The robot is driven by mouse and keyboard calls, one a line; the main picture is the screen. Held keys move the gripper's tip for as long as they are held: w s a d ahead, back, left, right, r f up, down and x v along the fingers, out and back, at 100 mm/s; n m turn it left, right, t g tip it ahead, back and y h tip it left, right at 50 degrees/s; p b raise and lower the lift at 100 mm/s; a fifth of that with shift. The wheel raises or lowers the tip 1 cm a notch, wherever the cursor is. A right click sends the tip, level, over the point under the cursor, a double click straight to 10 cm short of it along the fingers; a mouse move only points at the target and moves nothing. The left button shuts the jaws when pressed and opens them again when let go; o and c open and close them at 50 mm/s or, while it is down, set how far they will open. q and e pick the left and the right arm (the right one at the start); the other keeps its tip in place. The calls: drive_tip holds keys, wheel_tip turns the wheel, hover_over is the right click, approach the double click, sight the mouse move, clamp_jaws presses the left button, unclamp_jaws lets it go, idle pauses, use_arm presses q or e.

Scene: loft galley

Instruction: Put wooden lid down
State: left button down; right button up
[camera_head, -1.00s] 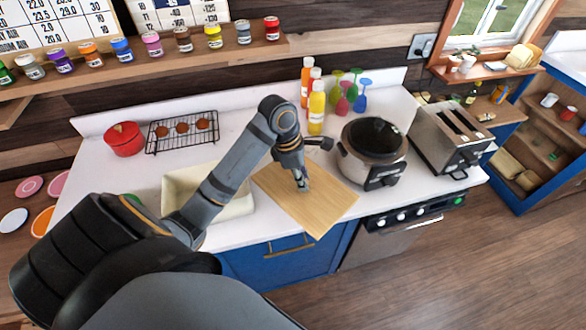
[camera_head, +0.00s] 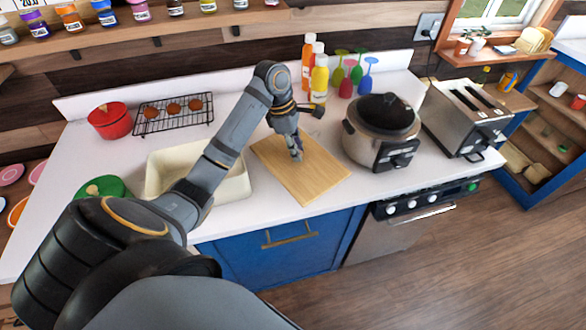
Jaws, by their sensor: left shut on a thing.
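The wooden lid (camera_head: 318,183) is a flat, pale rectangular board. It lies over or just above the white counter (camera_head: 245,225), between the sink basin (camera_head: 240,190) and the slow cooker (camera_head: 362,153). Its near corner is close to the counter's front edge. My left gripper (camera_head: 297,155) points down at the lid's upper middle and is shut on it. The grasped part is hidden by the fingers. Whether the lid touches the counter is hard to tell. My right gripper is not in view.
A toaster (camera_head: 466,115) stands right of the slow cooker. Bottles (camera_head: 319,80) and coloured glasses (camera_head: 347,85) stand behind the lid. A red pot (camera_head: 110,120), a cooling rack (camera_head: 172,112) and a green pot (camera_head: 90,190) are at the left.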

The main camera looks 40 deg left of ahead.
use_arm(q)
drive_tip(key=shift+w+a+f+b, duration=0.15)
drive_tip(key=shift+a+f+b, duration=0.05)
drive_tip(key=shift+f, duration=0.25)
drive_tip(key=shift+w+a+f+b, duration=0.15)
drive_tip(key=shift+a+f+b, duration=0.05)
drive_tip(key=shift+f, duration=0.25)
drive_tip(key=shift+w+a+r+p, duration=0.1)
drive_tip(key=shift+w+a+p, duration=0.1)
drive_tip(key=shift+p, duration=0.4)
drive_tip(key=shift+a+f, duration=0.25)
drive_tip(key=f+p, duration=0.1)
drive_tip(key=f, duration=0.2)
drive_tip(key=shift+w+a+f, duration=0.1)
drive_tip(key=shift+a+f, duration=0.1)
drive_tip(key=shift+f, duration=0.2)
drive_tip(key=c, duration=1.1)
unclamp_jaws()
drive_tip(key=shift+c, duration=0.2)
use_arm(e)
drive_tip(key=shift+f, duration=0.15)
